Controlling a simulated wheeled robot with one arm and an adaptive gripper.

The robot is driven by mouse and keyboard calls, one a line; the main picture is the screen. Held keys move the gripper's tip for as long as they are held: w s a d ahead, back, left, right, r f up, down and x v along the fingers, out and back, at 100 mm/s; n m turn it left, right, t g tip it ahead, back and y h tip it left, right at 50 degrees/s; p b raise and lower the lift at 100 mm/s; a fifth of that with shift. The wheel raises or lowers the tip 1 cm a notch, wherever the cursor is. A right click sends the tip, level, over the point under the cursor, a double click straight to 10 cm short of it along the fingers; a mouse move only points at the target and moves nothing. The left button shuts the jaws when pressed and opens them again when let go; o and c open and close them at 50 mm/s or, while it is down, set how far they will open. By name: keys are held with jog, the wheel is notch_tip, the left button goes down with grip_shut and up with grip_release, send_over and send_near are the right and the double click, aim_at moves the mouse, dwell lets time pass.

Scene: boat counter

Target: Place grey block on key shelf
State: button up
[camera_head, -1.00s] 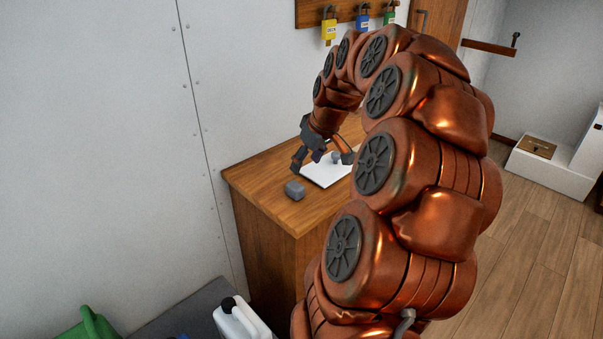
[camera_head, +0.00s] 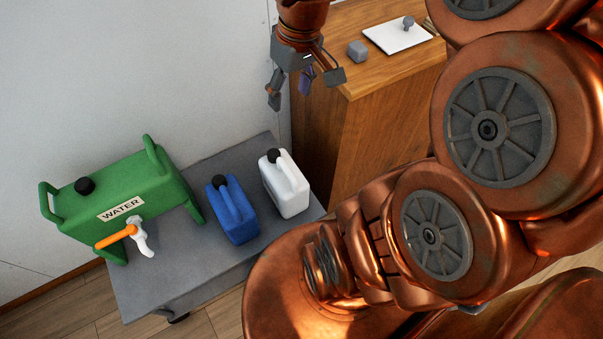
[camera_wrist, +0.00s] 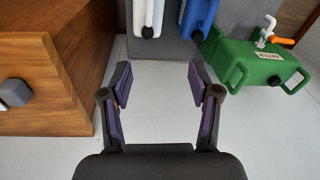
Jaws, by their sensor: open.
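The grey block (camera_head: 357,51) sits on the wooden counter (camera_head: 395,75) near its left front edge, beside a white sheet. It also shows at the left edge of the wrist view (camera_wrist: 15,92). My gripper (camera_head: 305,88) is open and empty, to the left of the block and apart from it. No key shelf shows in the present frames.
A white sheet (camera_head: 385,37) with a small grey knobbed item (camera_head: 408,22) lies on the counter. A low grey table (camera_head: 185,255) holds a green water container (camera_head: 125,190), a blue jug (camera_head: 230,208) and a white jug (camera_head: 287,185). A wall stands behind.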

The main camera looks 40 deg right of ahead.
jog(key=s+a+f+g, duration=0.1)
jog(key=s+a+f, duration=0.1)
jog(key=s+a, duration=0.2)
jog(key=s+a+f+g+h, duration=0.1)
jog(key=s+a+f, duration=0.2)
jog(key=s, duration=0.7)
jog(key=shift+s+a+g, duration=0.35)
jog(key=shift+a+g, duration=0.05)
jog(key=shift+a, duration=0.4)
jog(key=shift+r, duration=0.1)
notch_tip(320, 180, up, 8)
jog(key=p, duration=0.8)
